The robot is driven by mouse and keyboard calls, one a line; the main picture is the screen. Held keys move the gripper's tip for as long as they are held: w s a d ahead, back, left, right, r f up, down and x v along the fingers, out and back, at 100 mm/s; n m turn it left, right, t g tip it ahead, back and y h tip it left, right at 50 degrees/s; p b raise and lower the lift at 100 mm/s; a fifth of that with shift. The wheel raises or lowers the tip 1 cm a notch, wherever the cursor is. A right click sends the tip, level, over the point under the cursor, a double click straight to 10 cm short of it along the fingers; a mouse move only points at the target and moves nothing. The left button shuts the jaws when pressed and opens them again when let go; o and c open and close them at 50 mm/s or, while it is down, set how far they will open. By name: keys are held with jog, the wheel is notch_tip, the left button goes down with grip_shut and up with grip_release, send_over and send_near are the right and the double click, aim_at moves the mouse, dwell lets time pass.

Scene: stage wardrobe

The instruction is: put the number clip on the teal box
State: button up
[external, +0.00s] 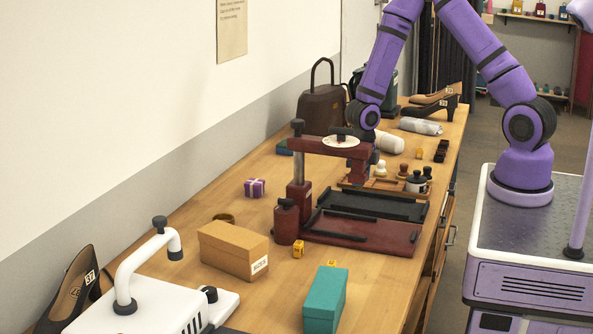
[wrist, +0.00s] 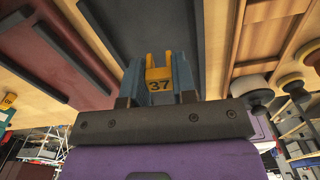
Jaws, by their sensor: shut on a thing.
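My gripper (wrist: 160,66) is shut on a yellow number clip (wrist: 159,86) marked 37, shown in the wrist view between the blue-grey fingers. In the external view the gripper and the held clip are hidden behind the dark red press. The teal box (external: 325,302) stands closed at the front of the table, right of the tan box. My gripper is well behind it, toward the far part of the table.
The dark red press (external: 342,240) with black pads stands between my arm and the teal box. Loose yellow clips lie near the tan box (external: 232,249), the teal box and farther back (external: 419,153). A white machine (external: 150,300) is front left. Stamps and a pot (external: 416,183) stand right.

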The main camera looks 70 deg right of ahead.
notch_tip(320, 180, up, 26)
jog(key=s+a, duration=0.2)
jog(key=a, duration=1)
jog(key=s+a, duration=0.2)
jog(key=a, duration=1)
jog(key=s+a+n, duration=0.1)
jog(key=s+a, duration=1.6)
jog(key=a, duration=0.4)
send_over(327, 286)
notch_tip(327, 286, down, 19)
jog(key=shift+f, duration=1.85)
jog(key=shift+f, duration=0.15)
